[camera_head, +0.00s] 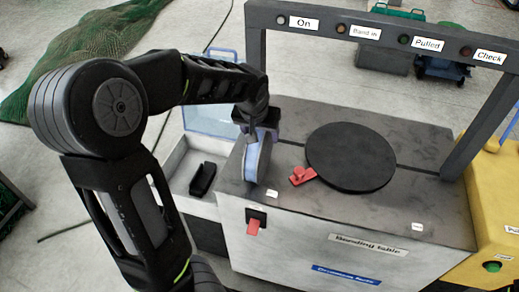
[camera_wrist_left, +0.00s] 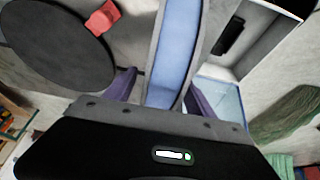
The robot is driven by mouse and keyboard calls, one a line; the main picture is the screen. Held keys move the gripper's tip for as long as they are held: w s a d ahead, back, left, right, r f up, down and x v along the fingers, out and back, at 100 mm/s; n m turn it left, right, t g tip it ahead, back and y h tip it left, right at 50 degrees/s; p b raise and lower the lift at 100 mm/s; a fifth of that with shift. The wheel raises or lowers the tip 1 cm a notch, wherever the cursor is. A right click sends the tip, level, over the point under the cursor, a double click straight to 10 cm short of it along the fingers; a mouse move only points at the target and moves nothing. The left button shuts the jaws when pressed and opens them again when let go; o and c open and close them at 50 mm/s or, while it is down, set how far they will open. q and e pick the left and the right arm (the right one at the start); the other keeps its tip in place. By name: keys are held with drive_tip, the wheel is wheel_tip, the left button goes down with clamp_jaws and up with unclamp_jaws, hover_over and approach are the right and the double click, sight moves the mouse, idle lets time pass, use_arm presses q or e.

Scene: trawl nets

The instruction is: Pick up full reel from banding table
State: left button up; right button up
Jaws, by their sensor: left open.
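A reel (camera_head: 258,163) with a pale blue band and grey edges stands on its edge at the left end of the grey banding table (camera_head: 420,140). My left gripper (camera_head: 257,122) is over its top from above. In the left wrist view the reel (camera_wrist_left: 176,50) runs between the two purple fingers of the left gripper (camera_wrist_left: 165,92), one on each side. The fingers are open, with a gap visible beside the reel. The reel's lower edge is at the tabletop; I cannot tell whether anything supports it. My right gripper is not in view.
A black round disc (camera_head: 351,157) lies on the table, with a red latch (camera_head: 302,176) at its edge. A grey frame with labelled lamps (camera_head: 376,33) spans the back. A tray holding a black item (camera_head: 203,179) is left, and a yellow machine (camera_head: 493,200) right.

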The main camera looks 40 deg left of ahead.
use_arm(q)
drive_tip(key=shift+c, duration=0.2)
idle(0.4)
clamp_jaws()
idle(0.5)
drive_tip(key=shift+r, duration=0.1)
